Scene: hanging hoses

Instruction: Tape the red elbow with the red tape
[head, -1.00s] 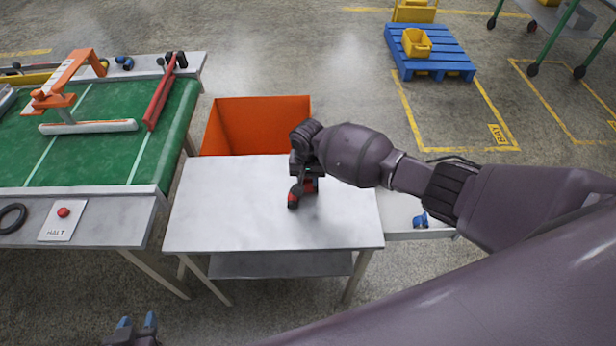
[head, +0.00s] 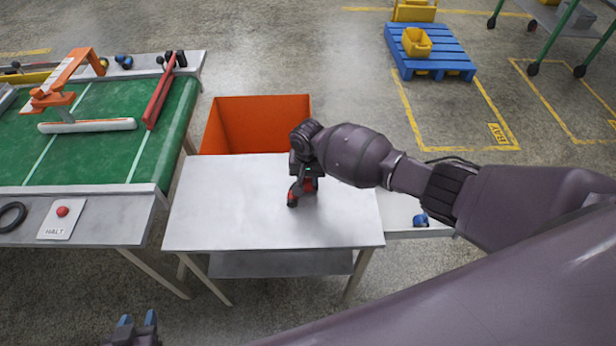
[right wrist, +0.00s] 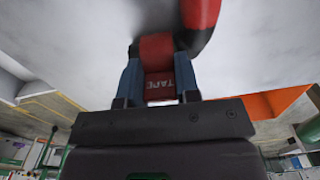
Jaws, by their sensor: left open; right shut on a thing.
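My right gripper (head: 303,182) is low over the white table, pointing down. In the right wrist view, its blue fingers (right wrist: 158,86) are shut on the red tape (right wrist: 158,62), whose block is marked TAPE. Right past the fingertips is a curved red piece with a dark part, which looks like the red elbow (right wrist: 203,12); it meets or overlaps the tape, and I cannot tell whether they touch. In the head view, the elbow's dark and red end (head: 293,199) shows just below the gripper, partly hidden. My left gripper (head: 137,322) is open and empty at the bottom left, away from the table.
The white table (head: 220,215) is otherwise clear. An orange bin (head: 255,120) stands behind it. A green conveyor (head: 95,165) with a HALT button (head: 62,212) is at the left. A small blue part (head: 421,220) lies on a side shelf at the right.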

